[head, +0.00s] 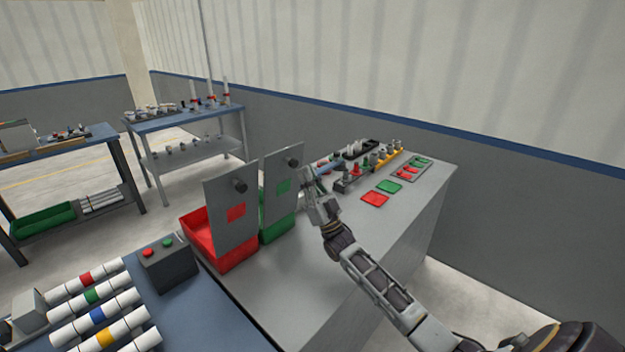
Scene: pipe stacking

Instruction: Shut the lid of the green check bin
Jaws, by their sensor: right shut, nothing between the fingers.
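The green check bin (271,232) stands on the grey counter, to the right of the red bin (203,237). Its grey lid (283,196) stands upright, so the bin is open. My right gripper (308,178) is shut and empty, just right of the lid near the knob. I cannot tell whether it touches the lid. My left gripper is not in view.
The red bin's lid (232,211) also stands upright, left of the green one. Red and green pads (375,199) and racks of fittings (385,157) lie at the counter's far end. A button box (165,262) and banded pipes (95,312) are at left. The counter's front is clear.

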